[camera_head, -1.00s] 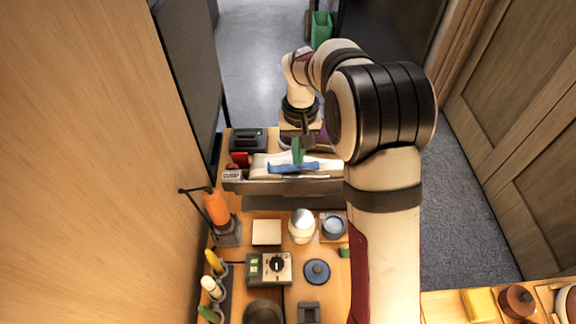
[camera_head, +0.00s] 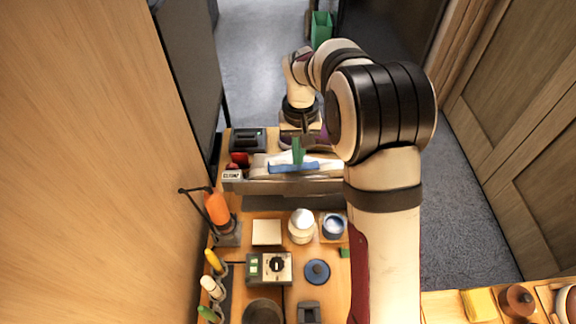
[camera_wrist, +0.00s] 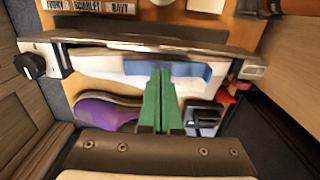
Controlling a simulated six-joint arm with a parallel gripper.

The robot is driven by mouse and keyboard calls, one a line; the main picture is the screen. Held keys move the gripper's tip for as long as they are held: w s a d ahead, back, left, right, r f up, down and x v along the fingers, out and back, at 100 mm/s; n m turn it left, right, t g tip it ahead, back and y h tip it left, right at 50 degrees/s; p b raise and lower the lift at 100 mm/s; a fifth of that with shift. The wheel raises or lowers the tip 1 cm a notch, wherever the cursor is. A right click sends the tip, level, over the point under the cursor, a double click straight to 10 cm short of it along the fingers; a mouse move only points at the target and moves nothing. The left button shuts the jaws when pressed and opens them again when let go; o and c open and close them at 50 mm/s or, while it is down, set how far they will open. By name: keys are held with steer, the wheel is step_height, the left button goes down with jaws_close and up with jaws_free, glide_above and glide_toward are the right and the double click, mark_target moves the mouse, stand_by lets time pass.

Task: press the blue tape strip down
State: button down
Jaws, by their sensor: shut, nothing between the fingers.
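The blue tape strip (camera_head: 308,167) lies along the white sole edge of a sneaker, which is held in a long grey clamp (camera_head: 290,187). In the wrist view, the strip (camera_wrist: 196,72) shows on both sides of my fingertips. A purple part of the sneaker (camera_wrist: 98,110) shows there too. My gripper (camera_head: 298,161) has green fingers, closed together and empty. In the wrist view, the fingertips (camera_wrist: 161,72) overlap the middle of the strip. They look at or very close to its surface; I cannot tell how firmly they touch. The fingers hide part of the strip.
A white bottle (camera_head: 301,228), a blue jar (camera_head: 333,226) and a dial box (camera_head: 270,268) stand in front. A dark box (camera_head: 247,139) and a red item (camera_head: 239,159) sit left of the sneaker.

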mark_target(298, 167)
steer(key=shift+f, duration=0.85)
stand_by(0.7)
steer(key=shift+r, duration=3.5)
step_height(298, 167, down, 7)
steer(key=shift+r, duration=0.3)
